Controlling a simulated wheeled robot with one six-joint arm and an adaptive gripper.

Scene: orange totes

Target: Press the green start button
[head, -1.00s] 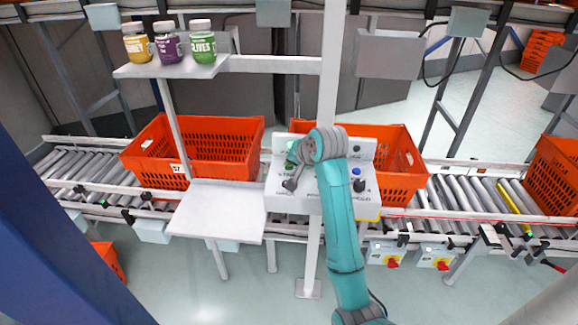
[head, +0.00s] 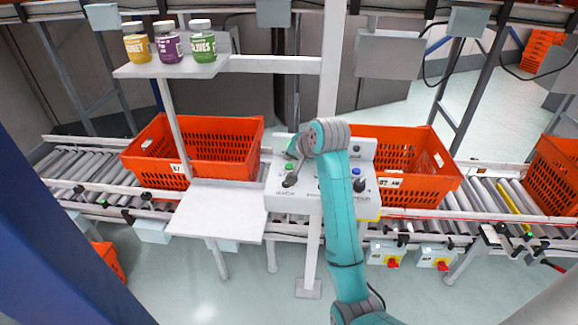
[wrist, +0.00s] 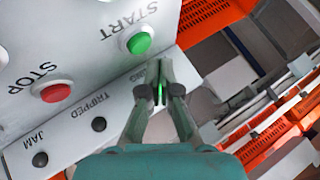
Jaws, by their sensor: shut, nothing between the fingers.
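The green start button (wrist: 139,43) sits on the grey-white control panel (wrist: 70,25), under the START label in the wrist view. It also shows in the head view (head: 289,167). My gripper (wrist: 159,88) is shut and empty. In the wrist view its fingertips appear below and right of the green button, apart from it in the picture, over a partly covered label ending in "NG". A strip of green shows between the fingers; what it belongs to is mostly hidden.
A red STOP button (wrist: 55,92) and dark TRIPPED (wrist: 99,124) and JAM (wrist: 40,159) lamps are on the panel. Orange totes stand left (head: 215,165) and right (head: 405,172) on the roller conveyor (head: 75,172). A shelf (head: 170,69) holds three jars.

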